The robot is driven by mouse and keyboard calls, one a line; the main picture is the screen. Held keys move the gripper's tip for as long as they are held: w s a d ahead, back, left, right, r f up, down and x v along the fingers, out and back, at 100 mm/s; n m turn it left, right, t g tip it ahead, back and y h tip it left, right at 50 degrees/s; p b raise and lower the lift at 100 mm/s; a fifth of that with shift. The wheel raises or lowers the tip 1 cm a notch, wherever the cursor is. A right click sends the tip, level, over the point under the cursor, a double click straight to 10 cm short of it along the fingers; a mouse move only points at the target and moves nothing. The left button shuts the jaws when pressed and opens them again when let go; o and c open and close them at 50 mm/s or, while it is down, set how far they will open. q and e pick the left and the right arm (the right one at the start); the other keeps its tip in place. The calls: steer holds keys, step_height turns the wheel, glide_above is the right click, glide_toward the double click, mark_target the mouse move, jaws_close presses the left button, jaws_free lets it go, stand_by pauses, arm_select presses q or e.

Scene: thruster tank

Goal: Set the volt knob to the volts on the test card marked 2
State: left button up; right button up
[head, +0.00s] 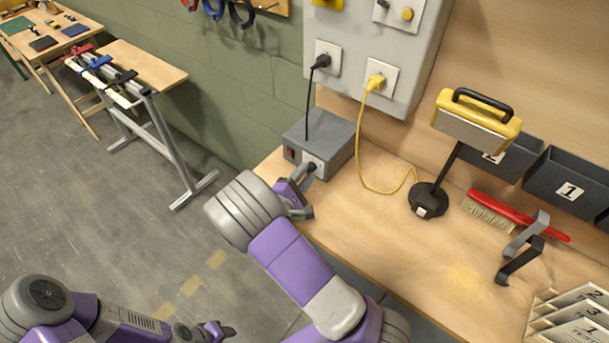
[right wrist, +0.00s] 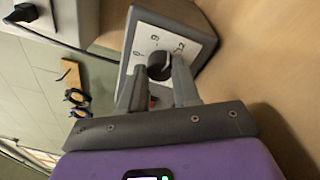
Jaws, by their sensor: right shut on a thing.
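The grey supply box (head: 338,138) stands at the back left of the bench, with a red switch on its front. Its dark volt knob (right wrist: 158,66) sits on a white dial plate (right wrist: 140,50) with printed marks, too small to read surely. My right gripper (right wrist: 160,82) is at the box front, its fingers on either side of the knob and shut on it. Test cards stand in a rack at the lower right; the card marked 2 (head: 586,294) is behind the one marked 3. Its volts cannot be read. My left gripper (head: 205,331) hangs low, away from the bench.
A yellow cable (head: 362,150) and a black cable run from the wall panel (head: 370,50). A yellow lamp (head: 475,120), a red brush (head: 500,212), bent brackets (head: 522,250) and numbered bins (head: 566,185) are to the right.

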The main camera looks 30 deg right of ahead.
steer(key=o, duration=1.1)
steer(key=shift+c, duration=0.2)
steer(key=shift+p+v, duration=0.35)
steer(key=shift+v, duration=3.5)
